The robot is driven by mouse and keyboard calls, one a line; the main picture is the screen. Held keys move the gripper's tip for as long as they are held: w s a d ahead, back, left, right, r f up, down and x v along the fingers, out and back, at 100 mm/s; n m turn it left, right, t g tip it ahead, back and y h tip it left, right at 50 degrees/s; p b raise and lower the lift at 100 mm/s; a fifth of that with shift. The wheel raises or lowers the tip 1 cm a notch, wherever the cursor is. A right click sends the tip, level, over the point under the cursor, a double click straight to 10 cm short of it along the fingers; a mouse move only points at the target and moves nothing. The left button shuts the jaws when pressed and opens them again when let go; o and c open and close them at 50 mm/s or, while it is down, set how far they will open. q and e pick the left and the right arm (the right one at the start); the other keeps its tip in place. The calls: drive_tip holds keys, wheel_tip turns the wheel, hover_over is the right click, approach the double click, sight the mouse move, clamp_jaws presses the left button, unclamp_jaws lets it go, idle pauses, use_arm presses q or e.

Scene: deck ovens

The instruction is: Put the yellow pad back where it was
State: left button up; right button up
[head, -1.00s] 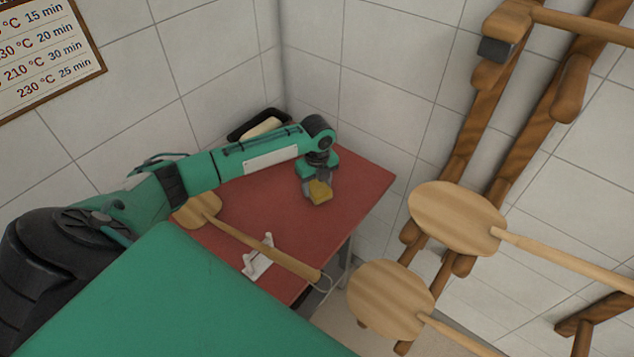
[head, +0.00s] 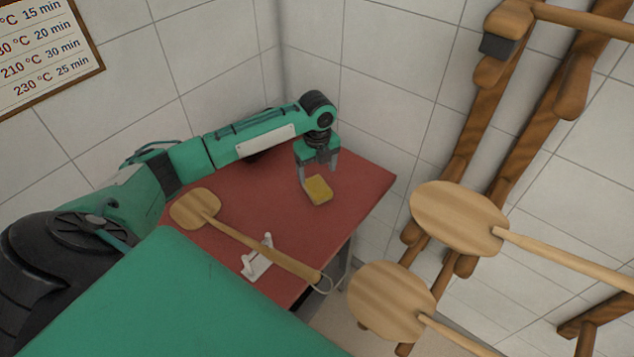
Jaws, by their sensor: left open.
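The yellow pad (head: 318,190) lies on the red table top (head: 256,198), toward its right part. My left gripper (head: 318,181) is just above and behind the pad, pointing down. Its two fingers are spread apart, one on the left and one on the right of the pad's far side, and nothing is clamped between them. My right gripper is out of view.
A wooden paddle (head: 238,234) lies across the table, its handle on a small white stand (head: 257,260). Round wooden peels (head: 458,217) hang on a wall rack at the right. Tiled walls close the corner behind the table.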

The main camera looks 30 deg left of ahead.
sight(317, 185)
use_arm(q)
wheel_tip(317, 185, up, 6)
drive_tip(key=shift+f+b, duration=0.2)
drive_tip(key=shift+b, duration=0.1)
idle(0.3)
